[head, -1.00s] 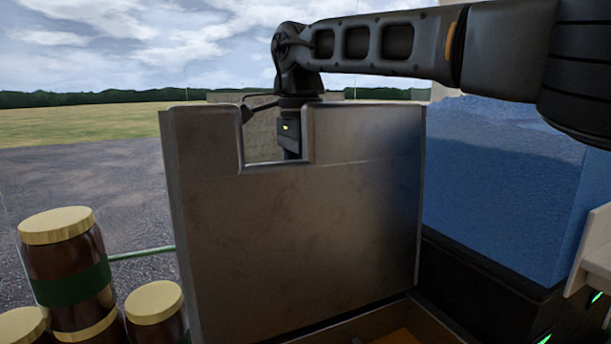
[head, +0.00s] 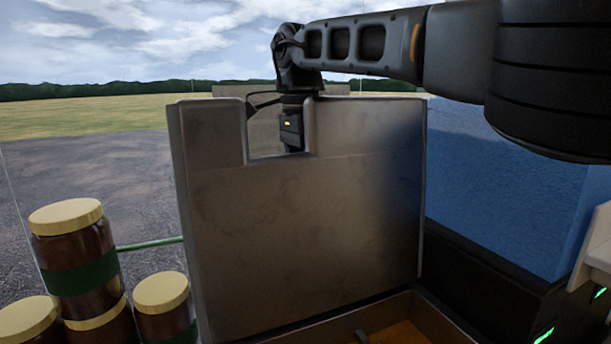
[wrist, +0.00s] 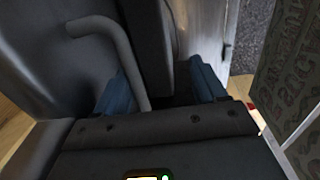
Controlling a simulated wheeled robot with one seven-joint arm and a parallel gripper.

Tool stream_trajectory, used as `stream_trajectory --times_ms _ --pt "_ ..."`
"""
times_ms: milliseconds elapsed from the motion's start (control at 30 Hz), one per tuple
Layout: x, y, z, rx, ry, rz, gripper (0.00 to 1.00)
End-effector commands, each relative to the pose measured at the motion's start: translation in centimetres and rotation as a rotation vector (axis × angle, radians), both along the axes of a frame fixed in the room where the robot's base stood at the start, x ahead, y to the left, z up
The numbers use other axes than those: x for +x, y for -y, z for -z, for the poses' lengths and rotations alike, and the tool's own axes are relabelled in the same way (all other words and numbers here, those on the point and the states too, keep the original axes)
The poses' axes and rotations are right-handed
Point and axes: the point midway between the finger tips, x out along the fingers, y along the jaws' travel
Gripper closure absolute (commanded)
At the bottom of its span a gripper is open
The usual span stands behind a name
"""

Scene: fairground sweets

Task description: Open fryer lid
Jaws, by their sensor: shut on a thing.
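The fryer lid (head: 310,220) is a large grey metal panel standing nearly upright in the middle of the head view, with a notch in its top edge. Below it the fryer (head: 402,336) is open, with orange-brown showing inside. My gripper shows partly through the notch; its fingers are hidden behind the lid there. In the wrist view, my gripper (wrist: 162,88) has blue fingertips on either side of a dark bar, and it is shut on what appears to be the lid's handle. A curved grey tube (wrist: 112,40) passes by the left finger.
Stacked brown jars with cream caps (head: 72,250) stand at the lower left, close to the lid. A blue block (head: 500,200) on a dark base is to the right. A patterned grey panel (wrist: 292,80) is at the right of the wrist view. Open ground lies beyond.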

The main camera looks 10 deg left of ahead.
Motion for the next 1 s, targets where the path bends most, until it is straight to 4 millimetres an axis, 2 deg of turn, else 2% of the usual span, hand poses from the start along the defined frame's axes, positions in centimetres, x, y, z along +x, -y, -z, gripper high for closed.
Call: stream_trajectory --times_ms 33,200,667,767,867,933,967,1000 --pt "0.1 0.1 1.1 -0.003 -0.001 0.002 0.50" --pt "0.1 0.1 1.1 -0.004 -0.002 0.002 0.53" --pt "0.1 0.0 0.7 -0.003 -0.003 0.001 0.54" --pt "0.1 0.0 -0.3 -0.003 0.000 0.002 0.53" --pt "0.2 -0.1 -2.3 0.001 0.004 0.004 0.51" --pt "0.2 -0.2 -4.0 0.002 0.007 0.004 0.53" --pt "0.2 -0.2 -4.7 0.003 0.008 0.004 0.60" --pt "0.1 -0.3 -5.5 0.003 0.006 0.003 0.60"
